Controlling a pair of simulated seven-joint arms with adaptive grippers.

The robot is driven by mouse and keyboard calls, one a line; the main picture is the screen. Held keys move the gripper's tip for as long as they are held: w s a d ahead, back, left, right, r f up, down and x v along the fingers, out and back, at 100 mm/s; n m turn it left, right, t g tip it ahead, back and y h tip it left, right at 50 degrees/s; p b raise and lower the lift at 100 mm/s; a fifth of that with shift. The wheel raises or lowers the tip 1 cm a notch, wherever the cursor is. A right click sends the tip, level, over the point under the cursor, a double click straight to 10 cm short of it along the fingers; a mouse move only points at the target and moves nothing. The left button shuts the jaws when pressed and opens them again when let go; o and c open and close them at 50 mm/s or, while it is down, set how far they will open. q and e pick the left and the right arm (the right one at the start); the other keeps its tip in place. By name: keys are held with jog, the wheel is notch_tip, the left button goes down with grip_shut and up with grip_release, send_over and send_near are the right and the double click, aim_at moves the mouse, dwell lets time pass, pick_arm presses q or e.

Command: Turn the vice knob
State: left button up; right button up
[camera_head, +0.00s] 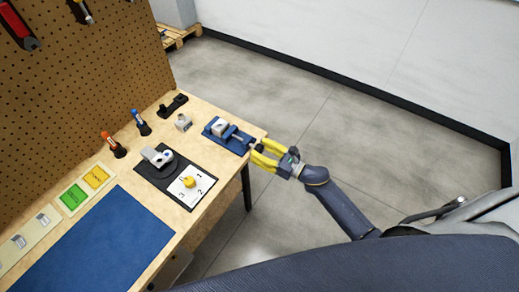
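The blue vice (214,131) sits at the right end of the wooden workbench, with a light grey block (220,127) between its jaws. Its screw end points right, towards the bench edge, where the knob is too small and too close to the fingers to make out clearly. My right gripper (254,151) comes in from the right at that edge. Its two yellow fingers are spread apart, with their tips right by the screw end of the vice. I cannot tell whether a finger touches the knob. My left gripper is not in view.
A black plate with a grey fixture (157,157) and a yellow numbered dial (189,182) lies left of the vice. Two screwdrivers (143,127) stand near the pegboard (75,85). A blue mat (100,245) covers the near bench. Open floor lies to the right.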

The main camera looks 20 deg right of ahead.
jog(key=shift+o, duration=1.2)
jog(key=shift+s+d, duration=0.1)
jog(key=v, duration=1.1)
jog(key=shift+s+d, duration=0.2)
jog(key=shift+s, duration=0.15)
